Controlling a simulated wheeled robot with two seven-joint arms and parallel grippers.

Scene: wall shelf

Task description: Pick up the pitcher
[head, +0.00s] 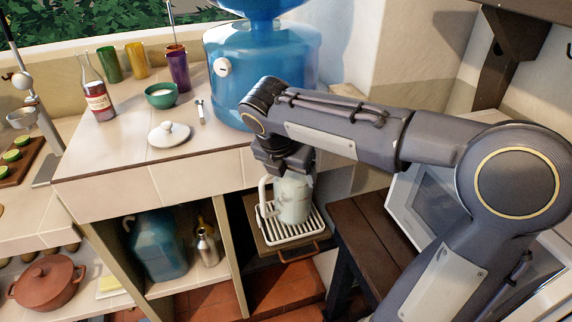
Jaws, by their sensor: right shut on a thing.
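The pitcher (293,203) is pale and whitish, with a white handle on its left side. It looks upright, at or just above a white slatted rack (270,236) beside the tiled counter; I cannot tell whether it touches the rack. My right gripper (284,172) comes down from above and is shut on the pitcher's upper part. The gripper and wrist hide the pitcher's top. My left gripper is not in view.
A blue water dispenser (290,62) stands on the counter behind my wrist. A white lid (169,134), green bowl (161,96) and bottle (97,92) are to the left. A dark wooden stool (372,228) stands right of the rack. A blue jug (157,246) sits under the counter.

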